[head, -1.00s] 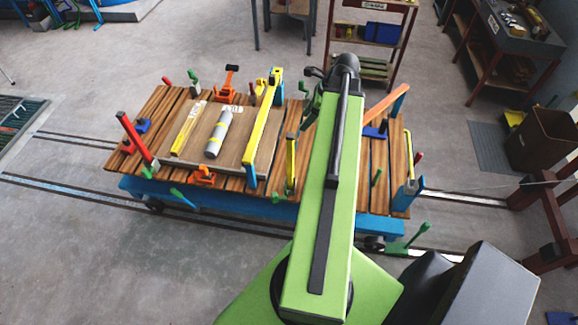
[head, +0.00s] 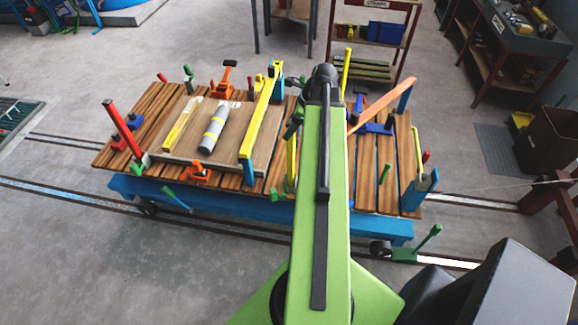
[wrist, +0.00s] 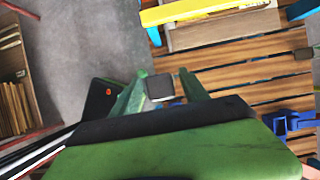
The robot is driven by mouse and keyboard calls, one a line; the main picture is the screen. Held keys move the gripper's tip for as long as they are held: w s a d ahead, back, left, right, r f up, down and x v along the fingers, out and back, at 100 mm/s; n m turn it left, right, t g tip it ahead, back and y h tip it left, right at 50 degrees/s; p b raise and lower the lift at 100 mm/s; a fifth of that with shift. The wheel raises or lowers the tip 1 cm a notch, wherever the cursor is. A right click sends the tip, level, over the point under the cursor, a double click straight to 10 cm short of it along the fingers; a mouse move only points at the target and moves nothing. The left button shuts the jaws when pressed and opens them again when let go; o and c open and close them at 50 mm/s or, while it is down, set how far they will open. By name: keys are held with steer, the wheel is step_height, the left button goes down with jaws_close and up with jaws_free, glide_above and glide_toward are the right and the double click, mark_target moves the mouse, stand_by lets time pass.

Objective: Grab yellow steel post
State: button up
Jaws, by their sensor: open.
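Several yellow pieces are in view, and I cannot tell for sure which is the yellow steel post. An upright yellow post (head: 346,70) rises at the cart's far edge. My gripper (wrist: 161,82) is open, its green fingers apart, with a grey block showing between them. In the wrist view a yellow bar (wrist: 192,10) lies beyond the fingers. My arm hides the gripper in the head view.
The slatted cart (head: 388,170) carries red, orange, blue and green clamps and stakes around the board (head: 230,161). An orange bar (head: 383,105) leans right of my arm. A shelf (head: 372,45) and a brown bin (head: 548,145) stand beyond.

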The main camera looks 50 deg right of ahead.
mark_target(290, 144)
steer(key=shift+b+x, duration=0.45)
steer(key=shift+x, duration=0.75)
jaws_close()
stand_by(0.4)
